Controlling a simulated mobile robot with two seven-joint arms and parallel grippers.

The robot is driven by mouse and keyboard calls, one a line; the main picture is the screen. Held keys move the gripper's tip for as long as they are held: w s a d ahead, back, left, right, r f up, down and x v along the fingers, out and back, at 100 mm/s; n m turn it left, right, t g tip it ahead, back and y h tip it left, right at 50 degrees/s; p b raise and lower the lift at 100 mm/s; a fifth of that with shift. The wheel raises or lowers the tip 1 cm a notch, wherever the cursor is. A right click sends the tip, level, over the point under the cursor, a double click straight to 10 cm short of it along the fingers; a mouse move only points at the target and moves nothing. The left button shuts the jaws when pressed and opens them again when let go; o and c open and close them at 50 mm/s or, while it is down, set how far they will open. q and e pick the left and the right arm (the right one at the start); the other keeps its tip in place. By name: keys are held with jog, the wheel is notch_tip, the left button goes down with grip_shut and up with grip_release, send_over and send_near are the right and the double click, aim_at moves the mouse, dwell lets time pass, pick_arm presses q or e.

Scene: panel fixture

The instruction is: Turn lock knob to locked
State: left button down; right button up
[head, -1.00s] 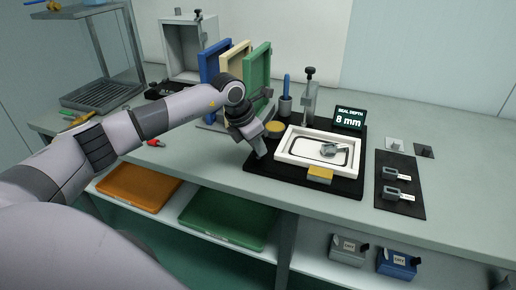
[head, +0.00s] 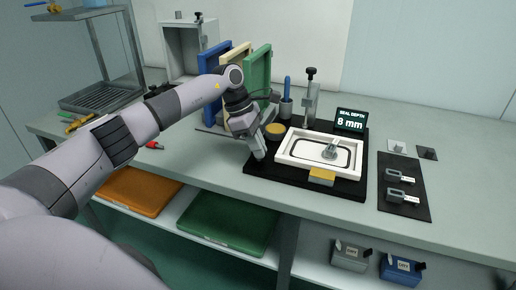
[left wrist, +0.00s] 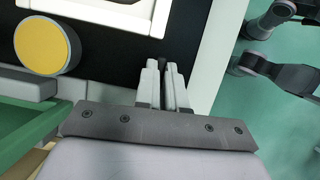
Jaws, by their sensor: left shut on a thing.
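My left gripper (head: 260,154) reaches down at the left end of the black base (head: 293,181). In the left wrist view its two fingers (left wrist: 166,88) are closed on a small dark piece, the lock knob (left wrist: 164,68) as far as I can tell. The fingers hide most of it, and no lock marking is readable. On the base a white frame (head: 290,161) surrounds a panel with a dark oval seal line, with a metal fitting (head: 331,150) standing on it. My right gripper is not in view.
A yellow round pad (head: 274,130) lies close beside my left gripper, also in the left wrist view (left wrist: 42,46). A post clamp (head: 310,97) and a sign reading 8 mm (head: 350,121) stand behind. Coloured panels (head: 257,75) stand back left. The bench front is clear.

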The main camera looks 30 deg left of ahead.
pick_arm(q)
jog(key=shift+r+m, duration=0.1)
jog(key=shift+m, duration=0.4)
jog(key=c, duration=1.2)
grip_release()
jog(key=v, duration=0.7)
jog(key=shift+w+r, duration=0.1)
jog(key=shift+w, duration=0.05)
